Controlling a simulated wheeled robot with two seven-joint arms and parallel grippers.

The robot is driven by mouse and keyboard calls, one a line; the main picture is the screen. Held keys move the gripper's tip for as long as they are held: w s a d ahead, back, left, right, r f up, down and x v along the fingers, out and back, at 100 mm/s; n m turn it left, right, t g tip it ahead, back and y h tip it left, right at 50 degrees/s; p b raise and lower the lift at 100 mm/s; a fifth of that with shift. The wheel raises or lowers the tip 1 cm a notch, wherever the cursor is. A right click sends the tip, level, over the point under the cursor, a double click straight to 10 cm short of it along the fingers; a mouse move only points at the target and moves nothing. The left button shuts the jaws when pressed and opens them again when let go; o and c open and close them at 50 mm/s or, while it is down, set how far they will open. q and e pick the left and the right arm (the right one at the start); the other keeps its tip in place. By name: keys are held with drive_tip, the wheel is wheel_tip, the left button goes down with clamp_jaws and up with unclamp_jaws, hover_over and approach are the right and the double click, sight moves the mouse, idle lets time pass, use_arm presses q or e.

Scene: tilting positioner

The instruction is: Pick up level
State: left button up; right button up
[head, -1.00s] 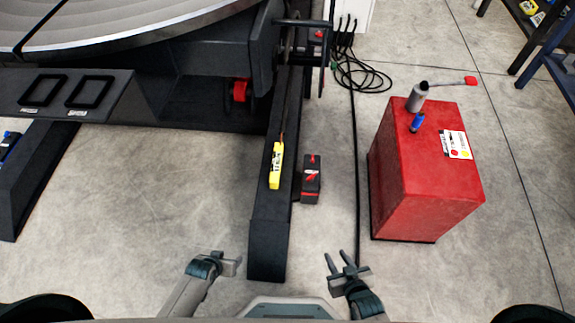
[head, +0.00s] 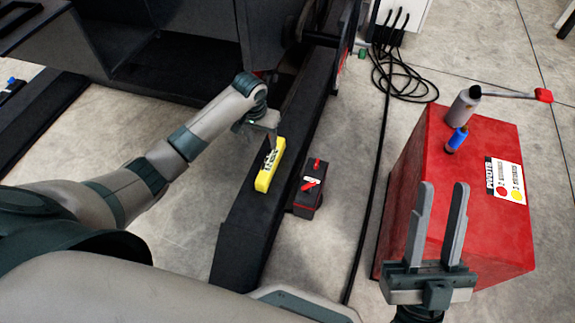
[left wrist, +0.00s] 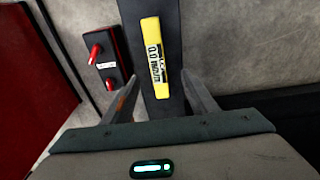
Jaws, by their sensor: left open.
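The level (head: 268,172) is a yellow bar with dark lettering. It lies on the dark base beam (head: 238,238) of the positioner, and also shows in the left wrist view (left wrist: 154,50). My left gripper (head: 258,134) is open at the level's far end in the head view. In the left wrist view my left gripper (left wrist: 160,78) has a finger on each side of the level's near end, with gaps on both sides. Whether the fingers are down at its height I cannot tell. My right gripper (head: 443,190) is open and empty, in front of the red cabinet.
A black and red box (head: 310,190) sits close beside the beam. A black cable (head: 372,190) runs along the floor.

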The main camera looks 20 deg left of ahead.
use_arm(q)
drive_tip(key=shift+w+d+r, duration=0.1)
drive_tip(key=shift+w+r, duration=0.2)
use_arm(e)
drive_tip(key=shift+s+d+r, duration=0.3)
drive_tip(key=shift+s+r, duration=0.05)
drive_tip(key=shift+r, duration=0.2)
use_arm(q)
drive_tip(key=shift+f, duration=0.15)
